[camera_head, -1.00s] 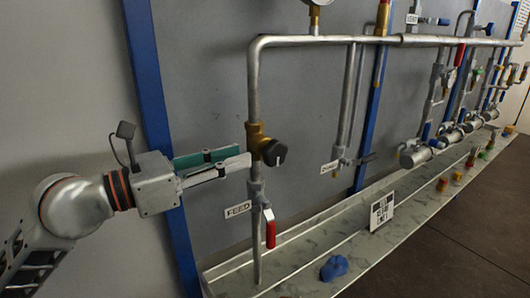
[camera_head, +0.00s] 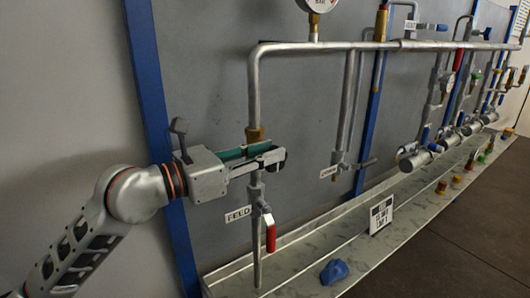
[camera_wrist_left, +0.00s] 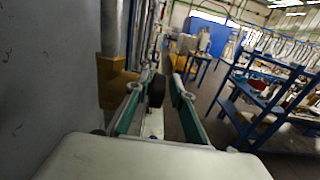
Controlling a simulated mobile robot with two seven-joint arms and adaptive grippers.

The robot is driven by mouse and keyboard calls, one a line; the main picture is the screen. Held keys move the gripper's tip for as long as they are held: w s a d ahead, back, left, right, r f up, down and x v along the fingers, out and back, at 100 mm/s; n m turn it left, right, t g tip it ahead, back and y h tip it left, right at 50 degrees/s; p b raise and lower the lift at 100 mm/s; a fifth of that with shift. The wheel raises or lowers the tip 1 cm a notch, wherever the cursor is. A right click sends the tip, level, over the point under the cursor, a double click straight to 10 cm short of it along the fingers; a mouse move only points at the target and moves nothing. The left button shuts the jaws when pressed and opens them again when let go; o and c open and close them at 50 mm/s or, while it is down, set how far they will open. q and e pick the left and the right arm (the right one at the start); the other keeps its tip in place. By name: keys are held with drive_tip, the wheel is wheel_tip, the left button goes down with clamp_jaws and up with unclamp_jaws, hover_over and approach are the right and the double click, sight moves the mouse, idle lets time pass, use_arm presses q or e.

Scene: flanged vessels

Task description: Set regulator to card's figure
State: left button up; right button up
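The regulator's brass body (camera_head: 255,134) sits on the vertical feed pipe in the head view, mostly hidden behind my left gripper. Its brass part (camera_wrist_left: 114,84) and black knob (camera_wrist_left: 156,91) show in the wrist view. My left gripper (camera_head: 268,157) is at the knob, its fingers reaching across the front of the pipe. In the wrist view the fingers (camera_wrist_left: 163,82) are apart, with the knob between them, nearer the left finger; a gap shows on the right. The card (camera_head: 381,214), white with black print too small to read, stands on the tray. A gauge (camera_head: 318,4) is cut by the top edge.
A red-handled valve (camera_head: 270,234) hangs below the regulator, by the FEED label (camera_head: 238,214). A blue lump (camera_head: 334,271) lies on the long tray (camera_head: 300,262). A drain branch (camera_head: 342,165) stands to the right. Open floor lies right of the tray.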

use_arm(q)
clamp_jaws()
drive_tip(key=shift+f+b, duration=0.3)
drive_tip(key=shift+b, duration=0.2)
drive_tip(key=shift+f+t+h+b, duration=0.1)
drive_tip(key=shift+t+h+b, duration=0.2)
drive_tip(key=shift+h+b, duration=0.1)
drive_tip(key=shift+s+r, duration=0.1)
drive_tip(key=shift+r, duration=0.15)
drive_tip(key=shift+o, duration=0.7)
unclamp_jaws()
drive_tip(key=shift+a, duration=0.1)
drive_tip(key=v, duration=1.2)
use_arm(e)
drive_tip(key=shift+w+d+f, duration=0.15)
drive_tip(key=shift+f, duration=0.35)
use_arm(q)
drive_tip(key=shift+f, duration=0.1)
